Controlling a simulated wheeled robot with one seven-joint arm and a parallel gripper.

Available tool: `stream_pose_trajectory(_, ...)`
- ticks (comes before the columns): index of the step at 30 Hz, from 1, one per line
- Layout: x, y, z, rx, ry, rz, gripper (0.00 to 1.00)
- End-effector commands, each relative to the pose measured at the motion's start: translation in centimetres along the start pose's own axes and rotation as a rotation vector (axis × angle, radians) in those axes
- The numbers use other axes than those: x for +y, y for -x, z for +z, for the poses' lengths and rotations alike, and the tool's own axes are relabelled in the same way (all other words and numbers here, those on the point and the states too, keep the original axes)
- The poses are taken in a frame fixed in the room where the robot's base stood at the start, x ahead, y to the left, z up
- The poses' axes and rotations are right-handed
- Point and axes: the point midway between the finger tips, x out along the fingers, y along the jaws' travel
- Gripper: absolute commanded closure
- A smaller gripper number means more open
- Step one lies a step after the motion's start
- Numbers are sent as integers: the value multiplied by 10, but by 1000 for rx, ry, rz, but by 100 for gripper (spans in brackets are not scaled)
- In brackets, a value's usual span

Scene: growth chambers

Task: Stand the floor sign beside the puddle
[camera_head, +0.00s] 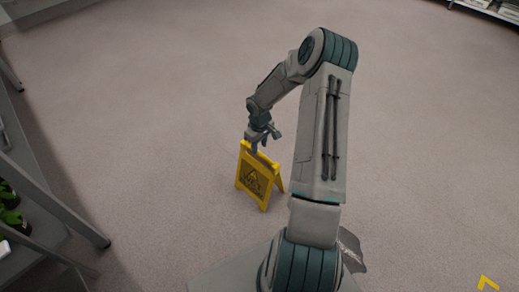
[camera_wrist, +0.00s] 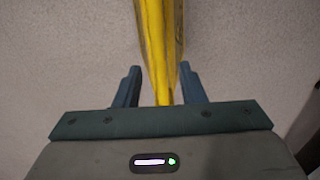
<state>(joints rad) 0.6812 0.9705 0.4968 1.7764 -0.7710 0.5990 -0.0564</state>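The yellow floor sign (camera_head: 253,178) stands upright on the floor in the head view, its two panels spread in an A-shape, with a dark warning symbol on the front. My gripper (camera_head: 258,145) is at its top edge, pointing down. In the wrist view, the sign's yellow top (camera_wrist: 157,50) runs between the two fingers of my gripper (camera_wrist: 160,88). The fingers are apart, with a gap visible on each side of the sign. I cannot make out any puddle in either view.
A grey rack (camera_head: 50,195) with green items stands along the left edge. A shelf (camera_head: 490,10) is at the far top right. A yellow corner piece (camera_head: 488,283) shows at the bottom right. The floor (camera_head: 420,130) around the sign is otherwise clear.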

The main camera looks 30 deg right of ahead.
Motion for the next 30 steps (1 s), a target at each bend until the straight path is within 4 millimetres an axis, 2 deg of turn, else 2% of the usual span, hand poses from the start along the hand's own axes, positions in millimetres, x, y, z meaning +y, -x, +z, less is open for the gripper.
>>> stream_pose_trajectory(1,0,18,0,0,0,2,64)
stream_pose_trajectory(6,0,49,0,1,0,1,64)
stream_pose_trajectory(14,-2,73,1,-4,1,4,64)
stream_pose_trajectory(17,-9,89,3,-16,1,22,64)
stream_pose_trajectory(23,-41,149,18,-57,-20,88,64)
stream_pose_trajectory(30,-89,222,50,-69,-90,149,64)
